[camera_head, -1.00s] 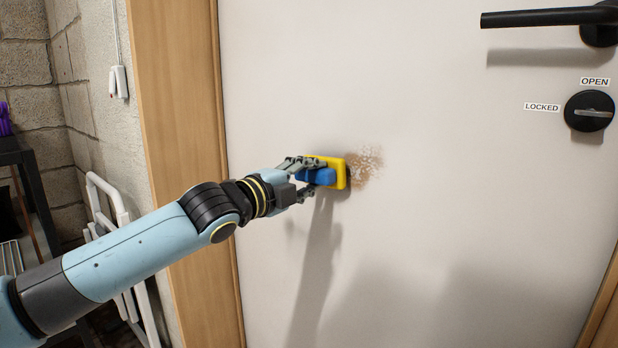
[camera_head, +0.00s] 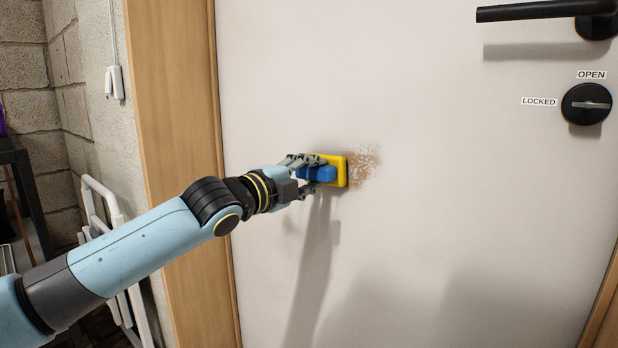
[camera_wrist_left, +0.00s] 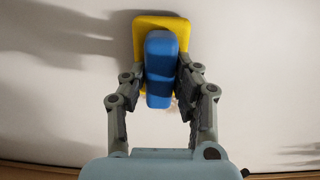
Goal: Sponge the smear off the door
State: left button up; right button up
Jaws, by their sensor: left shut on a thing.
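A yellow sponge with a blue grip block (camera_head: 341,171) is held by my left gripper (camera_head: 308,175), whose fingers are shut on the blue part. The yellow face is at the white door (camera_head: 450,200); I cannot tell how firmly it touches. A brownish, speckled smear (camera_head: 366,160) shows on the door just right of the sponge, which may hide part of it. In the left wrist view the fingers (camera_wrist_left: 162,85) grip both sides of the blue block (camera_wrist_left: 160,60), with the yellow pad (camera_wrist_left: 146,25) behind it against the door. My right gripper is out of view.
A black door handle (camera_head: 540,11) and a round lock knob (camera_head: 587,104) with "LOCKED" and "OPEN" labels are at the upper right. A wooden frame (camera_head: 178,120) borders the door. A white folded metal frame (camera_head: 103,200) stands at the left.

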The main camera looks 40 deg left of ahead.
pick_arm(q)
jog(key=shift+w, duration=0.25)
